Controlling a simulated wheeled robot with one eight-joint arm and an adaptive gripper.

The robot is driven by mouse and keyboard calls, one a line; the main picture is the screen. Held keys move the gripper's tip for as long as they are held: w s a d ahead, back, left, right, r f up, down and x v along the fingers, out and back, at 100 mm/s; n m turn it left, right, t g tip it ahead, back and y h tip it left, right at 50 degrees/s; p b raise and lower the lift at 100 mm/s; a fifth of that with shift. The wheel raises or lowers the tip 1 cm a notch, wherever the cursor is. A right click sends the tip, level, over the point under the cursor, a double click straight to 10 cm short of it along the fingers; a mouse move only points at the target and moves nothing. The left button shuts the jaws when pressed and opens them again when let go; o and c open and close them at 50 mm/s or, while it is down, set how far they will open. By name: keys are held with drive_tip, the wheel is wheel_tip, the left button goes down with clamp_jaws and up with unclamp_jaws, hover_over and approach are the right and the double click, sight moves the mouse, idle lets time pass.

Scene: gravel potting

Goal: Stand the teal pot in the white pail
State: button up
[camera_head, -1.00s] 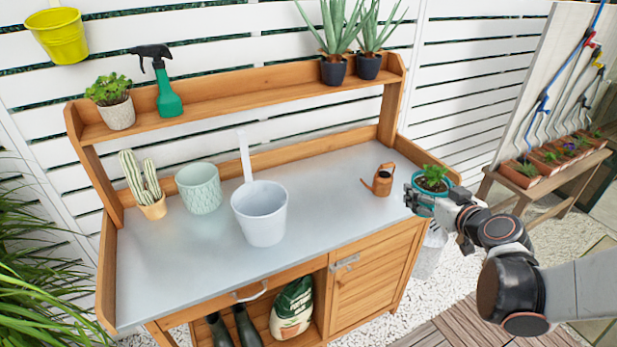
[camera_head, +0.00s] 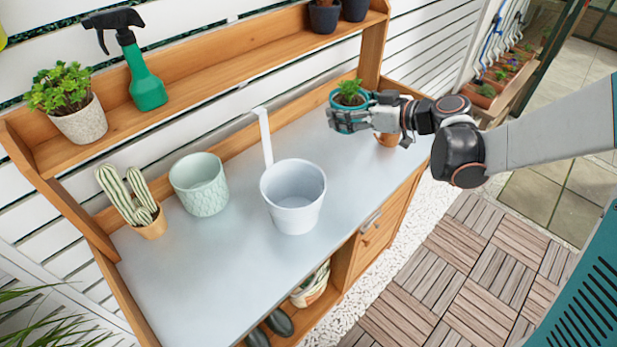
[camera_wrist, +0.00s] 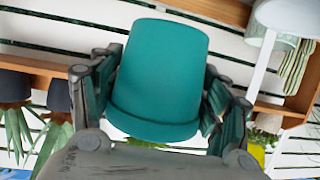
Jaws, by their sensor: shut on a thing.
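The teal pot (camera_head: 345,119) holds a small green plant with dark soil. My gripper (camera_head: 362,115) is shut on the teal pot and holds it upright above the right part of the bench top. In the wrist view the teal pot (camera_wrist: 160,75) fills the middle, between the fingers of my gripper (camera_wrist: 158,95). The white pail (camera_head: 292,218) stands on the bench, left of and nearer than the held pot. Its mouth is open upward, it looks empty, and its tall handle rises behind it. The pot is apart from the pail.
The copper watering can (camera_head: 387,139) is partly hidden behind my gripper. A pale green patterned pot (camera_head: 203,192) and a potted cactus (camera_head: 148,222) stand left of the pail. The raised shelf (camera_head: 215,85) runs along the back with a spray bottle (camera_head: 146,88). The front bench top is clear.

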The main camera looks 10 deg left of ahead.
drive_tip(key=shift+a+f, duration=0.2)
drive_tip(key=shift+a, duration=0.05)
wheel_tip(320, 180, down, 19)
drive_tip(key=b, duration=0.7)
drive_tip(key=shift+f, duration=0.2)
drive_tip(key=shift+f, duration=0.2)
drive_tip(key=o, duration=1.1)
drive_tip(key=shift+o, duration=0.2)
drive_tip(key=shift+r, duration=0.2)
